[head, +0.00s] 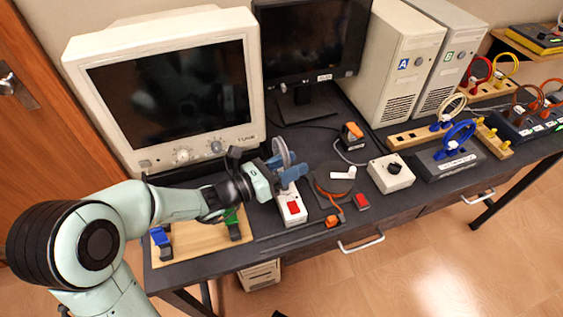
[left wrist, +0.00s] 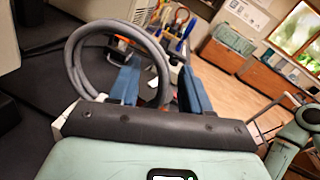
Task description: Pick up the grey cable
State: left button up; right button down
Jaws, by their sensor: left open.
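The grey cable (left wrist: 82,55) is a coiled loop that stands up close to my left gripper in the left wrist view. Its right side crosses the space between the blue fingers, and its left side lies outside the left finger. In the head view the cable (head: 281,148) shows as a grey ring just behind the fingers. My left gripper (head: 285,170) is open, with its fingers apart; it also shows in the left wrist view (left wrist: 159,88). I cannot tell whether a finger touches the cable. My right gripper is not in view.
A white box with a red switch (head: 291,208) stands just below the gripper. An old monitor (head: 170,95) stands behind the arm. A grey box with a black knob (head: 391,173) and a blue cable (head: 459,135) are to the right. The dark desk holds several other items.

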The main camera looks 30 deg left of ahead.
pick_arm(q)
jog(key=shift+w+d, duration=0.3)
jog(key=shift+w, duration=0.2)
grip_shut()
jog(key=shift+r, duration=0.1)
